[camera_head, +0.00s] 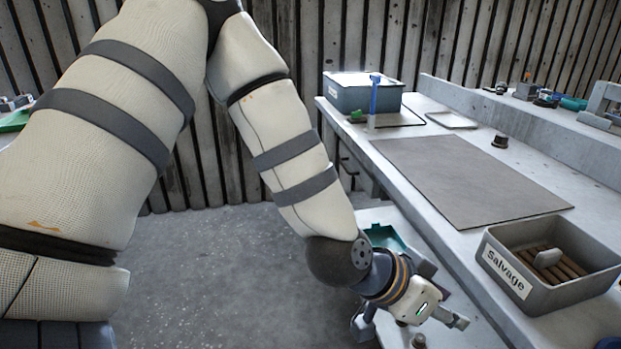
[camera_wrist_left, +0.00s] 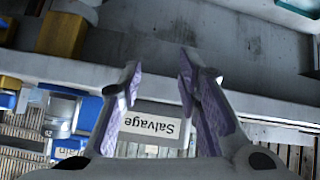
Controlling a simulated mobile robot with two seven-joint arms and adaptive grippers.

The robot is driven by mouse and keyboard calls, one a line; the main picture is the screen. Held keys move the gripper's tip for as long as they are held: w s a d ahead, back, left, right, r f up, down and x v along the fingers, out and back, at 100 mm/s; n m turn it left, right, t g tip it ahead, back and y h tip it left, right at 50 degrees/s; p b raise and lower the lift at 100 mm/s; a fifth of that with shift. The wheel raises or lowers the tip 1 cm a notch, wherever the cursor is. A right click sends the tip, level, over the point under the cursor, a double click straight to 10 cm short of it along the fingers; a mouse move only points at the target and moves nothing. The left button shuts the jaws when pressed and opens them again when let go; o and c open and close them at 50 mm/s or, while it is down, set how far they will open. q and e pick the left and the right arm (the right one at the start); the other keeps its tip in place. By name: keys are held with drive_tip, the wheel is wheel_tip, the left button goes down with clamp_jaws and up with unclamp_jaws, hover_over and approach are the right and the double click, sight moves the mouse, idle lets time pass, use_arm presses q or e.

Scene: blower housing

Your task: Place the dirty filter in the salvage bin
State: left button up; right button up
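The grey salvage bin (camera_head: 505,292) stands at the right front of the bench in the head view, its white "Salvage" label facing left. Brown slats (camera_head: 560,265) and a pale rounded piece (camera_head: 547,257) lie inside it; I cannot tell whether these are the dirty filter. My left gripper (camera_head: 458,321) is low beside the bench, left of the bin and apart from it. In the left wrist view the gripper (camera_wrist_left: 158,80) is open with nothing between its fingers. The label (camera_wrist_left: 155,122) shows upside down behind them. My right gripper is not in view.
A brown mat (camera_head: 470,180) lies bare on the bench (camera_head: 455,122). A blue-grey box (camera_head: 362,95) and a blue upright tool (camera_head: 374,95) stand at the far end. A small dark knob (camera_head: 500,141) sits beyond the mat. A teal tray (camera_head: 385,237) is below the bench edge.

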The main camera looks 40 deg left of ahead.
use_arm(q)
drive_tip(key=s+a+f+n+g+y, duration=0.2)
drive_tip(key=s+a+f+g, duration=0.1)
drive_tip(key=s+f, duration=0.5)
drive_tip(key=s+a+f+n+g+y, duration=0.1)
drive_tip(key=s+a+f+g, duration=0.15)
drive_tip(key=s+f, duration=0.55)
drive_tip(key=s+a+f+n+g+y, duration=0.1)
drive_tip(key=s+a+f+g, duration=0.1)
drive_tip(key=s, duration=0.5)
drive_tip(key=s+a+f+n+g+y, duration=0.1)
drive_tip(key=s+a+f+g, duration=0.1)
drive_tip(key=s+a+f, duration=0.3)
drive_tip(key=shift+s+a+y, duration=0.35)
drive_tip(key=shift+s+y, duration=0.05)
drive_tip(key=shift+s, duration=0.75)
